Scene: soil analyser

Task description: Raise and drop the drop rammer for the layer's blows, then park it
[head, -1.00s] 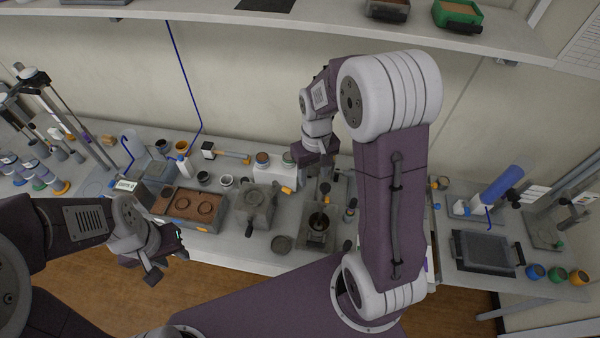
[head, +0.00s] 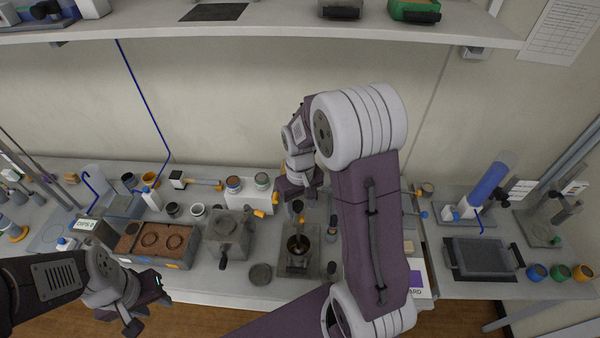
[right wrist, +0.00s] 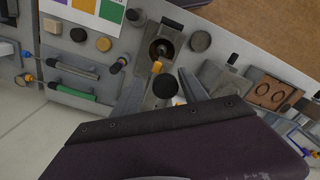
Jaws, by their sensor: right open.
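The drop rammer (head: 298,207), with an orange part near its top, stands over the dark round mould (head: 298,246) on a grey base plate. In the right wrist view the rammer (right wrist: 157,67) shows its orange part and a dark round end, with the mould (right wrist: 161,49) beyond. My right gripper (head: 298,192) is above the rammer. In the right wrist view its two fingers (right wrist: 164,80) are spread on either side of the rammer, with gaps showing. Whether the rammer rests on soil is hidden. My left gripper (head: 150,300) is open and empty at the bench's front left.
A tray of brown soil (head: 155,240) and a grey box with a handle (head: 228,235) stand left of the mould. A dark disc (head: 260,274) lies beside it. A white block with jars (head: 247,192) stands behind. A dark tray (head: 478,258) is at the right.

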